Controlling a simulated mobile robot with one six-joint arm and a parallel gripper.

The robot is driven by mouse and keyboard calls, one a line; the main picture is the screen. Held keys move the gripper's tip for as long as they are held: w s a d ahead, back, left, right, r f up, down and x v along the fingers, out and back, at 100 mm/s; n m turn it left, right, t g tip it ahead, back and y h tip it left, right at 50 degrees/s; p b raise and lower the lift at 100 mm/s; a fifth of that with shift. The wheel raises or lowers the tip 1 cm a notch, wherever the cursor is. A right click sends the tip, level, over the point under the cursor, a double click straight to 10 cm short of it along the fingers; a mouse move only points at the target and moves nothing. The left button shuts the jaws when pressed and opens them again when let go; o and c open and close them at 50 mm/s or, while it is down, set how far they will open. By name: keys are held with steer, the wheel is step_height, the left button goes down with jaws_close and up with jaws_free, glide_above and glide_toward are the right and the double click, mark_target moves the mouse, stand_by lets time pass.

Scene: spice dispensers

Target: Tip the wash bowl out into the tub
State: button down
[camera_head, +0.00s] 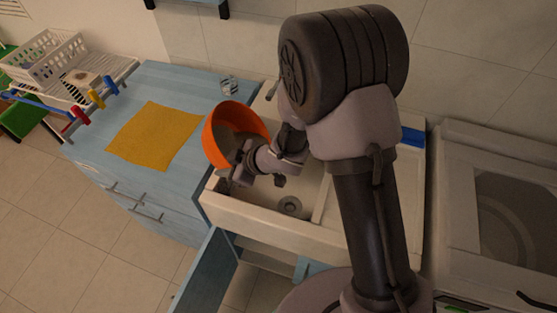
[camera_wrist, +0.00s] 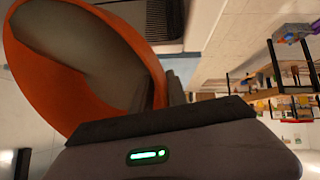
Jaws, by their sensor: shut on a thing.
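The orange wash bowl (camera_head: 217,138) is tilted on its side above the left part of the sink tub (camera_head: 257,215) in the head view. Its opening faces toward the right and my arm. My gripper (camera_head: 243,163) is shut on the bowl's rim. In the wrist view the bowl (camera_wrist: 150,75) fills the left side, with a greyish surface showing inside it. I cannot tell whether that is water or the bowl's inner wall. The tub is pale, with a round drain (camera_head: 289,204) in its floor. My arm hides the tub's right and back parts.
A blue counter (camera_head: 190,88) with a yellow cloth (camera_head: 155,135) lies left of the sink. A clear glass (camera_head: 229,85) stands at its back. A white dish rack (camera_head: 62,65) is at the far left. A blue cabinet door (camera_head: 208,275) hangs open below. A white washer (camera_head: 495,215) stands at right.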

steer(key=shift+s+d+r+t+y+b, duration=0.15)
steer(key=shift+d+r+y+b, duration=0.25)
steer(key=shift+r+y+b, duration=0.2)
steer(key=shift+w+d+r+t+y+b, duration=0.15)
steer(key=shift+d+r+y+b, duration=0.25)
steer(key=shift+r+y, duration=0.3)
stand_by(1.2)
steer(key=shift+s+d+r+m+y+b, duration=0.15)
steer(key=shift+d+r+m+y+b, duration=0.25)
steer(key=shift+d+r+y+b, duration=0.5)
stand_by(0.6)
steer(key=shift+s+d+r+t+y+b, duration=0.1)
steer(key=shift+d+r+t+y+b, duration=0.1)
steer(key=shift+d+r+y+b, duration=0.3)
steer(key=shift+s+d+r+t+y+b, duration=0.1)
steer(key=shift+d+t+y+b, duration=0.15)
steer(key=shift+d+b, duration=0.45)
stand_by(0.5)
